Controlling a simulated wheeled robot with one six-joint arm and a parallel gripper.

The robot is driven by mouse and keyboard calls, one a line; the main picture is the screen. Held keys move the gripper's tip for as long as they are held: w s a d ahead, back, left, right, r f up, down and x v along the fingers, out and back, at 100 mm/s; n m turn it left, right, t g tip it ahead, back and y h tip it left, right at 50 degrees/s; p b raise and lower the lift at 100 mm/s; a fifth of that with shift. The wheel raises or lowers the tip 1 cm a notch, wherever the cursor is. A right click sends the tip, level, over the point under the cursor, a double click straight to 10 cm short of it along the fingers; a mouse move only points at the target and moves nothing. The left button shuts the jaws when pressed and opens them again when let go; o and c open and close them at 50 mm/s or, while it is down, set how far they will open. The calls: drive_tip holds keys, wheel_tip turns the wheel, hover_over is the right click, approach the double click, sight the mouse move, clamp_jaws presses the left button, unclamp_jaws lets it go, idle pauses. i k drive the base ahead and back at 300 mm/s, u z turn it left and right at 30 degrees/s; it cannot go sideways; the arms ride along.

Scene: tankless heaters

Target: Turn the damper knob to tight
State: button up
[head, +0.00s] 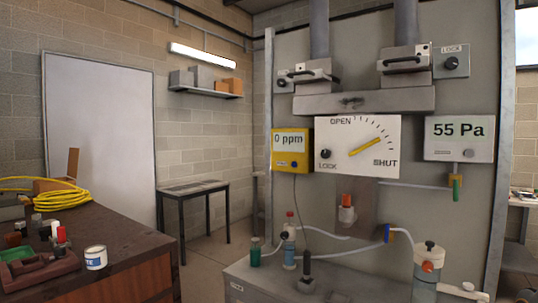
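A white damper panel (338,133) with a dial scale is on the grey board. Its yellow pointer (366,147) slants between the OPEN mark at the top and the SHUT mark at the lower right. A small black knob (325,153) sits at the panel's left, just above the word LOCK. Another dark knob (451,63) is under a LOCK label on a grey box at the upper right. No "tight" marking is readable on either knob. My gripper is not in view.
A yellow meter (291,150) reads 0 ppm and a white gauge (459,138) reads 55 Pa. Below, a grey bench (265,277) carries bottles, hoses and a dark upright handle (307,265). A cluttered wooden desk (130,240) is at the left. Floor shows between desk and bench.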

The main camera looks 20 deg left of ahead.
sight(325, 154)
drive_tip(key=u, duration=0.5)
drive_tip(key=i, duration=0.65)
drive_tip(key=u, duration=0.35)
